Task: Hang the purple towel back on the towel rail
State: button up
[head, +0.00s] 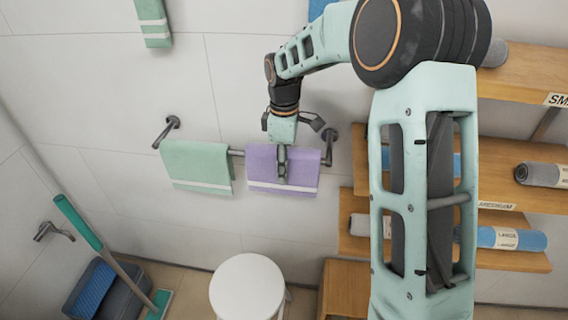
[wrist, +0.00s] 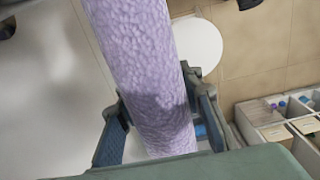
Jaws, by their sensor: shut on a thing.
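The purple towel (head: 262,167), with a white stripe near its lower edge, hangs at the right part of the towel rail (head: 237,153). My gripper (head: 282,162) is at its middle from above, with a dark finger across its front. In the wrist view the towel (wrist: 140,60) runs between the two fingers of my gripper (wrist: 160,118), which is shut on it. The rail behind the towel is hidden, so I cannot tell whether the towel lies over the rail or just in front of it.
A green towel (head: 196,165) hangs on the rail's left part. A white round stool (head: 247,287) stands below. Wooden shelves (head: 520,200) with rolled towels are at the right. A mop (head: 80,222) and a bucket (head: 120,295) stand at lower left.

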jog(key=shift+f, duration=0.35)
jog(key=o, duration=1.4)
jog(key=shift+o, duration=0.2)
